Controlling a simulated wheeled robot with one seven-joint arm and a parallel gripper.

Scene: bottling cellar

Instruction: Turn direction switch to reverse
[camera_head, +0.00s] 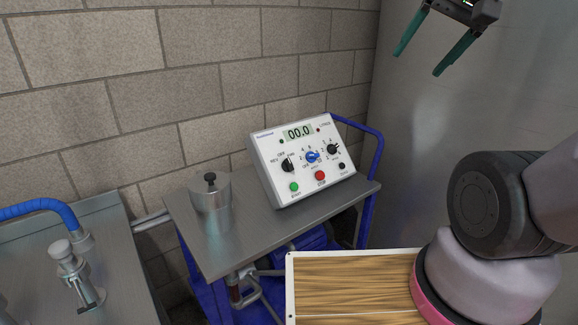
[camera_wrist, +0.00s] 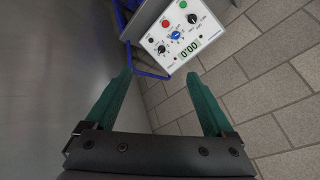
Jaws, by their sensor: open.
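The control panel (camera_head: 310,185) is a white sloped box with a display reading 00.0, standing on a steel-topped cart. The direction switch (camera_head: 288,165) is the black knob at its left, with small labels around it that seem to read REV, OFF and FWD. Its pointer seems to lean up and right, but is too small to be sure. My gripper (camera_head: 418,62) is open and empty, high up to the right of the panel and well apart from it. In the wrist view the panel appears upside down beyond the fingertips (camera_wrist: 159,74), with the direction switch (camera_wrist: 193,18) at upper right.
The panel also has a blue knob (camera_head: 312,156), another black knob (camera_head: 332,149), a green button (camera_head: 294,187) and a red button (camera_head: 320,175). A lidded metal pot (camera_head: 211,200) stands left of it on the cart (camera_head: 255,228). A block wall is behind.

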